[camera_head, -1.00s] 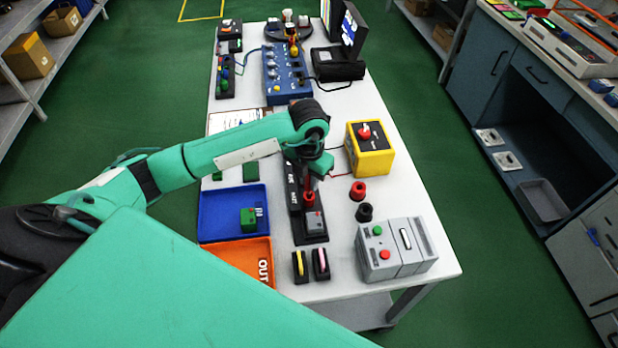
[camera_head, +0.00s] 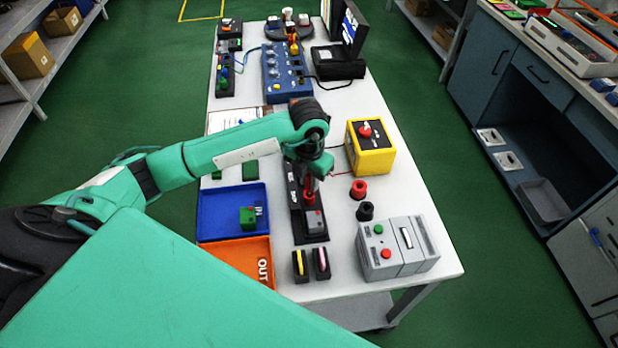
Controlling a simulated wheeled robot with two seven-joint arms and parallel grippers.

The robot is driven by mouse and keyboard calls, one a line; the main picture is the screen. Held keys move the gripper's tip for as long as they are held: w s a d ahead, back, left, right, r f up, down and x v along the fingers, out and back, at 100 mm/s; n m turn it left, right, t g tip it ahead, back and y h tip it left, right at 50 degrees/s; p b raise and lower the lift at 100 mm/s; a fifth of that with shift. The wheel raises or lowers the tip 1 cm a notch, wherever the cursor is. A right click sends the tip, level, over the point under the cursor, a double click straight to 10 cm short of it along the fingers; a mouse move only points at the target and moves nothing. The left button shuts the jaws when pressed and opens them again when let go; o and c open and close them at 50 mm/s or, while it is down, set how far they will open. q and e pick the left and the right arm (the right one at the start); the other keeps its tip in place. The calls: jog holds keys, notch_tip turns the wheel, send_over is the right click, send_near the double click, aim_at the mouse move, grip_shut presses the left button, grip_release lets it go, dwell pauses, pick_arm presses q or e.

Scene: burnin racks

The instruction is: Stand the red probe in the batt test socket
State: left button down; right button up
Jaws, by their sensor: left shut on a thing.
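My left gripper (camera_head: 312,176) points down over a long black test block (camera_head: 297,220) on the white table. It is shut on the red probe (camera_head: 310,194), which is roughly upright below the fingers. My arm and wrist hide the fingers and the far part of the block. White lettering on the block is too small to read surely, so I cannot tell which socket is the batt one. The probe's lower end is at the block, just behind a grey unit (camera_head: 314,221); I cannot tell whether it is inside a socket. My right gripper is not in view.
Right of the block stand a yellow box with a red knob (camera_head: 370,160), a red holder (camera_head: 358,190), a black holder (camera_head: 365,211) and a grey control box (camera_head: 397,248). Left are a blue tray (camera_head: 220,228) and an orange tray (camera_head: 245,257). Two small black blocks lie in front.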

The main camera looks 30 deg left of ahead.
pick_arm(q)
jog(key=shift+f+b, duration=0.4)
jog(key=shift+f, duration=0.15)
jog(key=shift+f+b, duration=0.7)
jog(key=shift+f, duration=0.1)
jog(key=c, duration=1.2)
grip_release()
notch_tip(320, 180, up, 13)
jog(key=shift+f+b, duration=0.2)
jog(key=shift+b, duration=0.95)
jog(key=shift+r, duration=0.65)
